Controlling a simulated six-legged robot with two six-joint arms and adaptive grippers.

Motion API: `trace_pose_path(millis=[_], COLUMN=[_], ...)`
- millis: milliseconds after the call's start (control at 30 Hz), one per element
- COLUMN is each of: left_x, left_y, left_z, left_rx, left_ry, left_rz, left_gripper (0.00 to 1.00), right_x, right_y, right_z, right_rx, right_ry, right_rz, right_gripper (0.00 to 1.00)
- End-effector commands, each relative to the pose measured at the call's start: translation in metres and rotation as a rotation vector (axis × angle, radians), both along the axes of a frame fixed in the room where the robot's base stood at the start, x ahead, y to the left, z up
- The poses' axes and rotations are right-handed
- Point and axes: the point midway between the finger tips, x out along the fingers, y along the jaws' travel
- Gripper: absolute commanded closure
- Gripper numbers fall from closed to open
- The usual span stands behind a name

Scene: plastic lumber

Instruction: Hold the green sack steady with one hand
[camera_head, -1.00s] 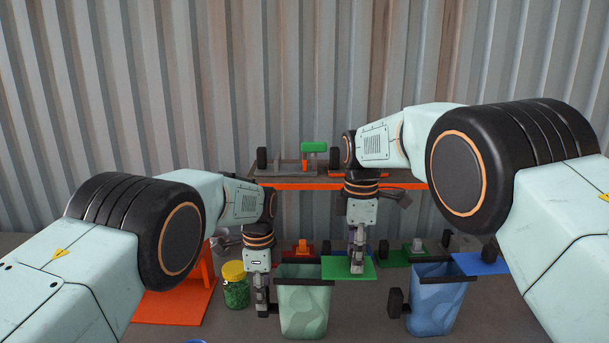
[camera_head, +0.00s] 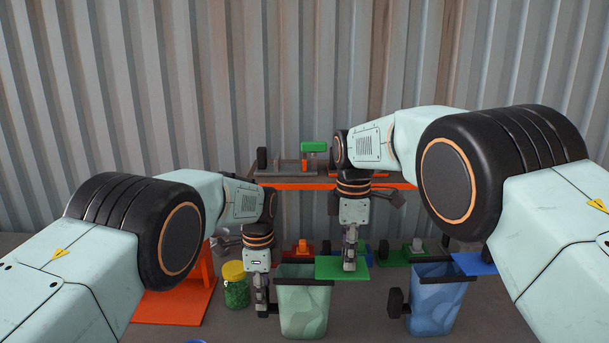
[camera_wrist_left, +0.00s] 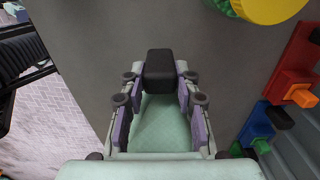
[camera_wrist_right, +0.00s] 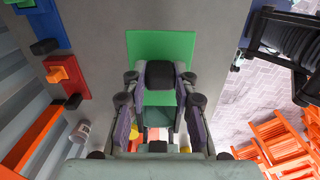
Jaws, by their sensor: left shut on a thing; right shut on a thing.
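The pale green sack (camera_head: 303,312) stands upright and open on the table, with a dark rim. My left gripper (camera_head: 262,300) is at its left side, shut on the sack's black side grip (camera_wrist_left: 160,70). Pale green shows between the fingers in the left wrist view. My right gripper (camera_head: 349,258) is shut on a black knob (camera_wrist_right: 160,74) on a flat green panel (camera_head: 330,269). The panel is level, and its left end overlaps the sack's back right rim in the head view. I cannot tell whether they touch.
A jar with a yellow lid (camera_head: 233,271) stands left of the sack, beside an orange stand (camera_head: 176,308). A blue sack (camera_head: 436,307) with a black grip stands to the right, near a blue panel (camera_head: 475,264). A shelf with an orange edge (camera_head: 300,187) is behind.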

Motion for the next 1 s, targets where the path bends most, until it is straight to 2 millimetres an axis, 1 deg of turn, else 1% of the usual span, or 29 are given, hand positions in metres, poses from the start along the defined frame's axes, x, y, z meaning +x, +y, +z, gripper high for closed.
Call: trace_pose_path(millis=[1000], left_x=[0.000], left_y=[-0.001], left_z=[0.001], left_rx=[-0.001], left_ry=[-0.002], left_rz=[-0.001], left_gripper=[1.00], right_x=[0.001], right_y=[0.045], right_z=[0.000], right_rx=[0.003], right_ry=[-0.002], right_rz=[0.002], right_gripper=[1.00])
